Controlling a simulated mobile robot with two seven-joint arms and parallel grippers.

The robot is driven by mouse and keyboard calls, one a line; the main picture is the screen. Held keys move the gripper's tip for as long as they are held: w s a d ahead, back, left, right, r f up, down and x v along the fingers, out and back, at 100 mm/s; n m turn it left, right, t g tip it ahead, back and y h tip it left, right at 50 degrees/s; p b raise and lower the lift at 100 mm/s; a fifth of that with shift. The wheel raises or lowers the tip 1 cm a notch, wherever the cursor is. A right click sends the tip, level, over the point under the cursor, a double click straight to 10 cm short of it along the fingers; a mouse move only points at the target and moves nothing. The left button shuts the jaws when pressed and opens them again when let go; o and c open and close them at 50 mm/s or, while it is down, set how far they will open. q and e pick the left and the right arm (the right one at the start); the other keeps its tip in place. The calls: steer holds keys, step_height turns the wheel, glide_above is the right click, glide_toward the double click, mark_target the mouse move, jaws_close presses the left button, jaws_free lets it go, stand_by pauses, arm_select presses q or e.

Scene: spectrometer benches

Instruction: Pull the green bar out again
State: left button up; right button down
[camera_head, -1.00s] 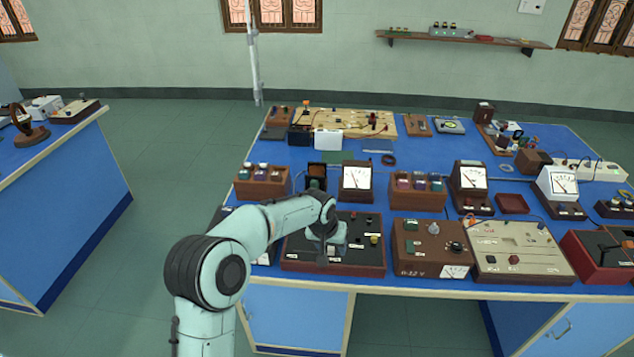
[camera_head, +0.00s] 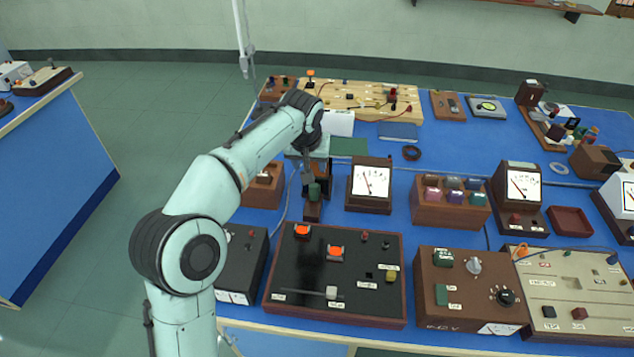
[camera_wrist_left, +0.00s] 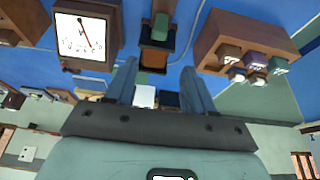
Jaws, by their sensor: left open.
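A short green bar (camera_head: 314,190) stands out of the front part of a brown and black wooden stand (camera_head: 313,211), left of a white-faced meter. In the left wrist view the green bar (camera_wrist_left: 160,27) shows near the top, over the dark stand (camera_wrist_left: 156,58). My left gripper (camera_head: 307,178) is above and just behind the bar, pointing down. In the left wrist view its two fingers (camera_wrist_left: 158,85) are apart with nothing held between them; the bar is beyond the tips. I cannot tell the exact gap between fingers and bar. My right gripper is out of view.
The meter (camera_head: 370,185) stands close on the right and a brown box (camera_head: 262,187) on the left. A black panel with orange knobs (camera_head: 335,280) lies in front. A box of coloured blocks (camera_head: 450,203) is farther right. Blue tabletop shows between them.

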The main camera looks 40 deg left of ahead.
mark_target(314, 185)
arm_select(q)
steer(key=b+x, duration=0.1)
steer(key=x, duration=1.3)
steer(key=shift+w+d+f, duration=0.1)
steer(key=shift+f, duration=0.1)
jaws_close()
steer(key=shift+b, duration=0.35)
